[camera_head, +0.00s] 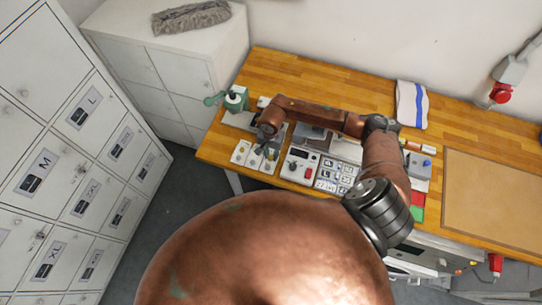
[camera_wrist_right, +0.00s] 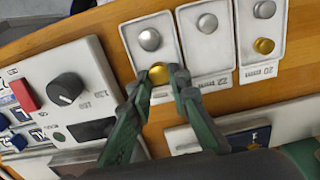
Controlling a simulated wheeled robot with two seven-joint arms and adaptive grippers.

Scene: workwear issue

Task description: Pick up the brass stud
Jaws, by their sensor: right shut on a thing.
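A brass stud (camera_wrist_right: 158,73) sits between the fingertips of my right gripper (camera_wrist_right: 161,82) in the right wrist view. The green fingers are shut on it, low over the near end of a white tray (camera_wrist_right: 162,55) that also holds a silver stud (camera_wrist_right: 149,39). I cannot tell whether the held stud still touches the tray. Another brass stud (camera_wrist_right: 263,45) lies on the tray at the right. In the head view my right gripper (camera_head: 266,141) is over the left part of the wooden bench, its fingers small and partly hidden. My left gripper is not in view.
A control box (camera_head: 298,166) with a red switch and a black knob (camera_wrist_right: 67,88) stands beside the trays. A green hand press (camera_head: 235,99) is at the bench's left end. A striped towel (camera_head: 411,104) and a brown mat (camera_head: 490,195) lie further right.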

